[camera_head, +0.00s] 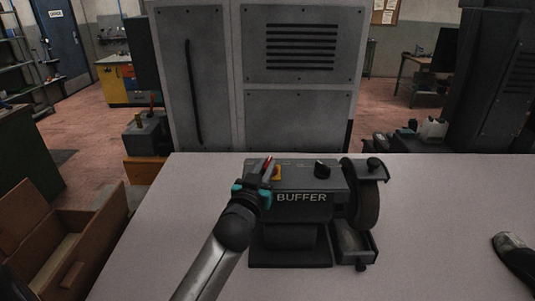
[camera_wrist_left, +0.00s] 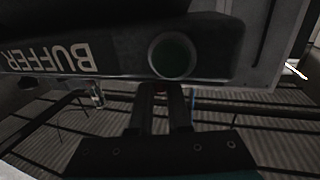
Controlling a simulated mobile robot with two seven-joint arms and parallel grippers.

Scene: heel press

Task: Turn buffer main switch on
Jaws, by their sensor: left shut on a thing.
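The buffer (camera_head: 302,211) is a dark bench machine on the pale table, with BUFFER on its front and a wheel (camera_head: 367,205) on its right side. A black knob (camera_head: 322,167) and an orange part (camera_head: 277,173) show on its top. My left gripper (camera_head: 265,180) is at the top left of the machine, beside a red part. In the left wrist view its two fingers (camera_wrist_left: 162,100) are shut at the panel edge, below a round green part (camera_wrist_left: 173,56). What they hold is mostly hidden; it appears to be the main switch. My right gripper is out of view.
The table top (camera_head: 440,240) is clear around the buffer. A dark object with a grey end (camera_head: 510,245), perhaps a shoe, lies at the right edge. A brown open box (camera_head: 75,235) is left of the table. Grey cabinets (camera_head: 275,110) stand behind.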

